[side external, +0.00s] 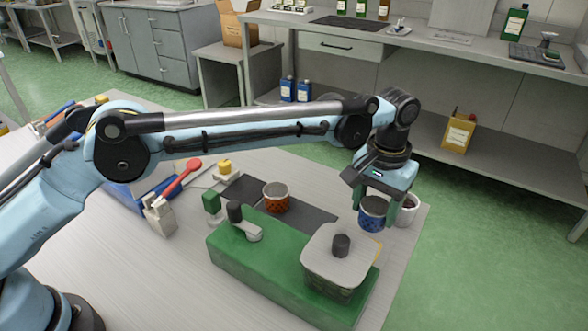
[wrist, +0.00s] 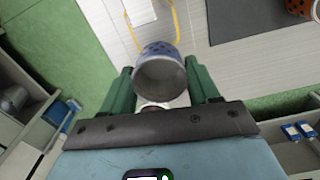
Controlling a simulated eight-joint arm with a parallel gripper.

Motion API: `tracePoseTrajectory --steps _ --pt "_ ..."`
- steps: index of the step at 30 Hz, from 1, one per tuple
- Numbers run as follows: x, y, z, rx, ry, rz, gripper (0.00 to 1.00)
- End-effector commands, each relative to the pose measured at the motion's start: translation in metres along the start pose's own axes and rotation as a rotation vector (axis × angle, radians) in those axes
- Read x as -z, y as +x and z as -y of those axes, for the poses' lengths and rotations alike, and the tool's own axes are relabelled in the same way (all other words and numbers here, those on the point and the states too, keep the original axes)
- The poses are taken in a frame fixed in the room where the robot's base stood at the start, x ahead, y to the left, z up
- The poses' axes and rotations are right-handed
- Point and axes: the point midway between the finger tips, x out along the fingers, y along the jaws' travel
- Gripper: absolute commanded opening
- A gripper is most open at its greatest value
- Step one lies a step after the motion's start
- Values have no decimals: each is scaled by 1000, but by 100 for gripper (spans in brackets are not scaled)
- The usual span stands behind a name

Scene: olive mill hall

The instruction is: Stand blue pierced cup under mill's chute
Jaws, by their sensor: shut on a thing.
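The blue pierced cup (side external: 372,213) is in my gripper (side external: 377,203), rim up, near the table's right edge. In the wrist view the cup (wrist: 158,72) sits between the two green fingers of my gripper (wrist: 160,82), which are shut on it. Whether its base touches the table is hidden in the side view. The green mill (side external: 258,250) stands in front and to the left of the cup, with a pale square hopper (side external: 325,262) and dark knob on top. I cannot make out the chute clearly.
A whitish cup (side external: 407,211) is just right of the blue cup. The table's right edge is close.

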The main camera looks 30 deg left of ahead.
Motion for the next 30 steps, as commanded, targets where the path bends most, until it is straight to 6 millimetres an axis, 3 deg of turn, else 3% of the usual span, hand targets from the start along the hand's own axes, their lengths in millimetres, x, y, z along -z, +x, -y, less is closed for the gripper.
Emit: tracePoseTrajectory --steps 13,21,30 --pt "-1 41 0 0 0 0 41" --pt "-22 41 -3 0 0 0 41" --pt "-30 41 -3 0 0 0 41"
